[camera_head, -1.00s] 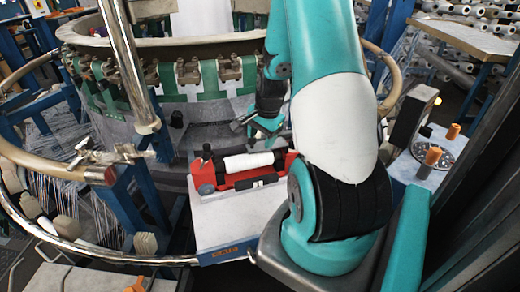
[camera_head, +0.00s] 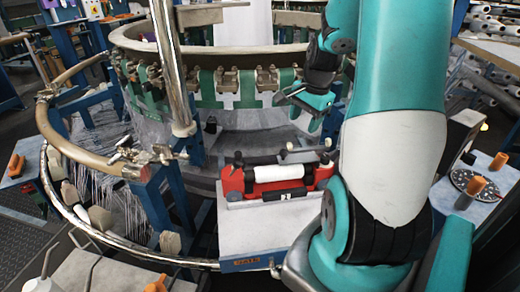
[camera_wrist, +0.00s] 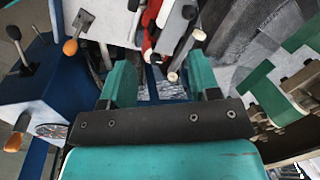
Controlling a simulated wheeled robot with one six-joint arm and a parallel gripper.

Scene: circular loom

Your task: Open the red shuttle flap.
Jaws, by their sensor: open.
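The red shuttle (camera_head: 232,184) lies on a pale stand in front of the loom ring. A white bobbin (camera_head: 280,172) lies in it. A grey bar with round ends (camera_head: 304,155) stands above its right part; I cannot tell whether this is the flap. My gripper (camera_head: 308,100) is above and behind the shuttle, apart from it. In the wrist view my gripper (camera_wrist: 160,82) is open, with nothing between its fingers. Beyond the fingertips, part of the red shuttle (camera_wrist: 149,22) and the grey bar (camera_wrist: 187,50) show at the top; the rest is cut off or hidden.
The pale stand (camera_head: 260,232) has bare room in front of the shuttle. The loom ring with green and white strips (camera_head: 228,90) rises behind. A chrome post (camera_head: 168,65) stands to the left. A table with orange-handled parts (camera_head: 487,205) is at the right.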

